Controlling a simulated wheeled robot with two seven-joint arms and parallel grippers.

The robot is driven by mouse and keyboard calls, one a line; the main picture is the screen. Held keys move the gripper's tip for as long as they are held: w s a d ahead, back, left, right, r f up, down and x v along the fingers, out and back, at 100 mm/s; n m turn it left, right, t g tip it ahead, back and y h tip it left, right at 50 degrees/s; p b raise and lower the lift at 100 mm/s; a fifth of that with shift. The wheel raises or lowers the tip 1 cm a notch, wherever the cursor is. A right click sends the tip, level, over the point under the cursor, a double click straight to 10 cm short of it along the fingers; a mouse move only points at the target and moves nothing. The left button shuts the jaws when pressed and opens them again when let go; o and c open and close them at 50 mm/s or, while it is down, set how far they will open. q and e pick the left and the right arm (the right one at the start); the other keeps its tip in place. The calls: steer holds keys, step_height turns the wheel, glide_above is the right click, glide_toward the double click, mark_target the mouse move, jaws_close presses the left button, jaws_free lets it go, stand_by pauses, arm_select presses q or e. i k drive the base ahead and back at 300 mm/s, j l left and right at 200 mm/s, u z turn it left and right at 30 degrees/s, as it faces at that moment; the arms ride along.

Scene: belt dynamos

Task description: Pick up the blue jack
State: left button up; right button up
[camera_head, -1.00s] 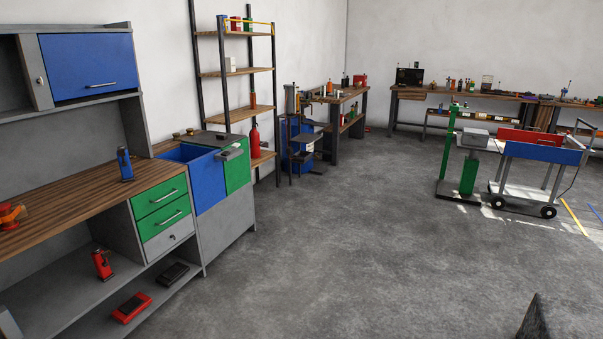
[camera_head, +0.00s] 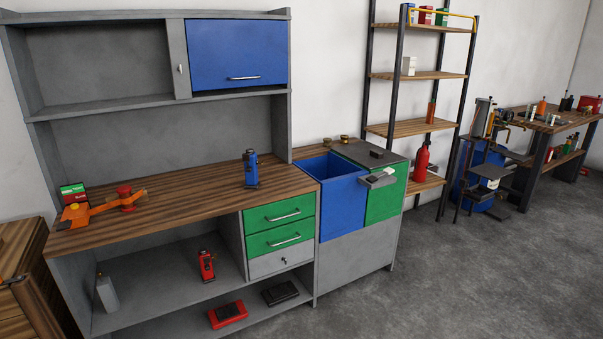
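The blue jack (camera_head: 251,170) stands upright on the wooden top of the grey workbench (camera_head: 190,195), close to its right end and above the green drawers. It is fully in sight, with nothing touching it. Neither of my grippers shows in the head view, so I cannot see whether they are open or shut.
An orange tool (camera_head: 102,208) and small boxes (camera_head: 73,193) lie at the bench's left end. A red jack (camera_head: 207,265) stands on the shelf below. A blue basin (camera_head: 340,200) adjoins on the right. An overhead cabinet (camera_head: 237,52) hangs above. The floor (camera_head: 440,270) at right is clear.

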mark_target(251, 175)
steer(key=i+l+u, duration=0.35)
steer(key=l, duration=0.15)
steer(key=i+l+u, duration=0.3)
steer(key=i, duration=0.5)
steer(key=i+l+u, duration=0.15)
steer(key=i+l, duration=0.25)
steer(key=i, duration=0.15)
steer(key=i+l+u, duration=0.1)
steer(key=i+l, duration=0.2)
steer(key=i, duration=0.25)
steer(key=i+l+u, duration=0.15)
steer(key=i+l, duration=0.25)
steer(key=i, duration=0.15)
steer(key=k+j, duration=0.4)
